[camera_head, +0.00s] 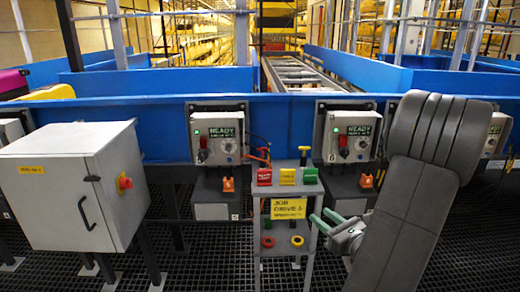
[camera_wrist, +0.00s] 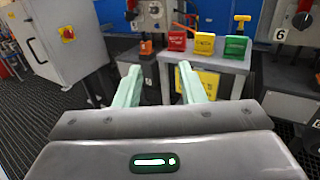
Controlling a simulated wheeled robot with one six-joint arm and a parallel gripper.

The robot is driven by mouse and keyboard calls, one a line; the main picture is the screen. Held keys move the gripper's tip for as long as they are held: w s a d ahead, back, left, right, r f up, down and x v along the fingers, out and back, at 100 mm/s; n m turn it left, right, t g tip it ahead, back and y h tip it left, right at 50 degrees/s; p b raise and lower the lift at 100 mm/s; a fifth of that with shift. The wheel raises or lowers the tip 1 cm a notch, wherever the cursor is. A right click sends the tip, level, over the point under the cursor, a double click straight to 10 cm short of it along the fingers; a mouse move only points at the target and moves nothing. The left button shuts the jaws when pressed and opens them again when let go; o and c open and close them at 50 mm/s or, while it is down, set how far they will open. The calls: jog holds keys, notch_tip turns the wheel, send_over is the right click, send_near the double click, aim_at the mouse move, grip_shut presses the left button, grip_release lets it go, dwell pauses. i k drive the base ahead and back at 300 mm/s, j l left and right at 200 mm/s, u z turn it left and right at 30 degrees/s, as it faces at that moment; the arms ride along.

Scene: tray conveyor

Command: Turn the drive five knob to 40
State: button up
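The left-centre drive box (camera_head: 218,135) has a green READY display, a red-handled switch and a round grey knob (camera_head: 228,147). Its number is not readable in the head view; in the wrist view a label that looks like 5 is beside this box (camera_wrist: 156,20), whose upper part is cut off. The knob's pointer setting is too small to read. The neighbouring drive box (camera_head: 351,136) is marked 6. My gripper (camera_head: 321,214) is open and empty, with pale green fingers pointing forward. In the wrist view my gripper (camera_wrist: 160,75) faces the gap between the drive five box and a small stand.
A grey stand (camera_head: 313,190) holds red, yellow and green blocks and a yellow job note (camera_head: 288,209). A grey cabinet (camera_head: 60,205) with a red stop knob stands at left. The blue conveyor wall (camera_head: 275,120) runs behind. Dark grating shows below.

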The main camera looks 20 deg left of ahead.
aim_at(229, 146)
jog(key=i+j+z, duration=0.1)
jog(key=j+z, duration=0.4)
jog(key=j, duration=0.6)
jog(key=k+j+z, duration=0.1)
jog(key=j+z, duration=0.35)
jog(key=j, duration=1.2)
jog(key=k+j, duration=0.15)
jog(key=j, duration=0.4)
